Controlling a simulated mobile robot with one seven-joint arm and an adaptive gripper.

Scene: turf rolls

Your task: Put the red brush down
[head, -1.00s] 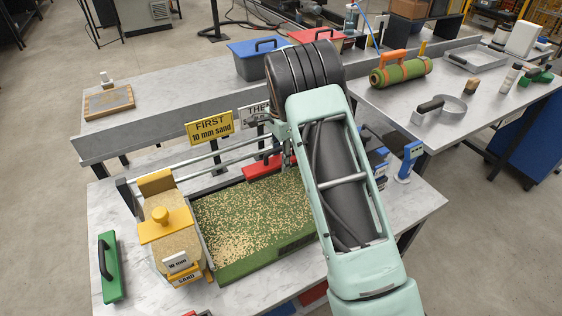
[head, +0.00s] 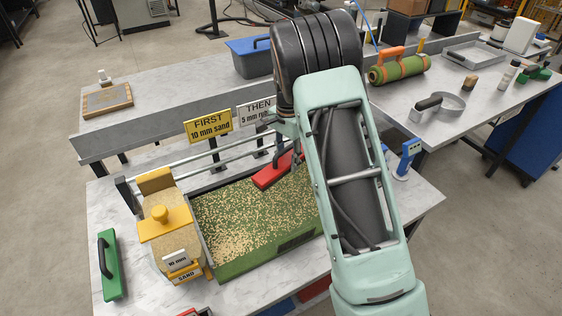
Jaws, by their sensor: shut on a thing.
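The red brush (head: 271,174) is at the back edge of the green turf tray (head: 250,262), over the sand-strewn turf. It lies slanted in the picture, its right end rising toward my gripper (head: 296,158). My gripper is shut on the brush, and my arm comes over it from the right. The fingers are small and partly hidden by my arm. I cannot tell whether the brush's underside touches the turf. Pale grains cover much of the green surface.
A yellow sand spreader (head: 165,222) stands left of the tray. A green float (head: 109,265) lies at the table's left edge. Signs (head: 208,125) and rails stand behind the tray. A blue bin (head: 250,58) is behind. Blue-topped items (head: 408,155) stand at right.

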